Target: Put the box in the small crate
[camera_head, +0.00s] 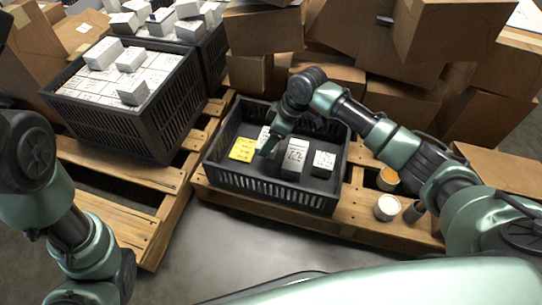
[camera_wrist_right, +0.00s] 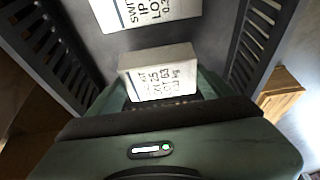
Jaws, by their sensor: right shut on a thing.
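The small crate (camera_head: 268,189) is a black slatted crate on a wooden pallet in the middle of the head view. My right gripper (camera_head: 267,151) reaches down inside it. In the right wrist view a small white box (camera_wrist_right: 158,76) with black print is between the fingers, and the gripper is shut on it. In the head view a white box (camera_head: 263,133) shows beside the gripper, partly hidden. The crate also holds a yellow box (camera_head: 242,149), a taller white box (camera_head: 295,157) and a small white box (camera_head: 323,162). My left gripper is out of view.
A larger black crate (camera_head: 120,122) full of white boxes stands on the left pallet (camera_head: 120,226). Cardboard boxes (camera_head: 400,103) are stacked behind. An orange-topped tub (camera_head: 388,178), a white tub (camera_head: 386,207) and a dark cup (camera_head: 414,211) stand right of the small crate.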

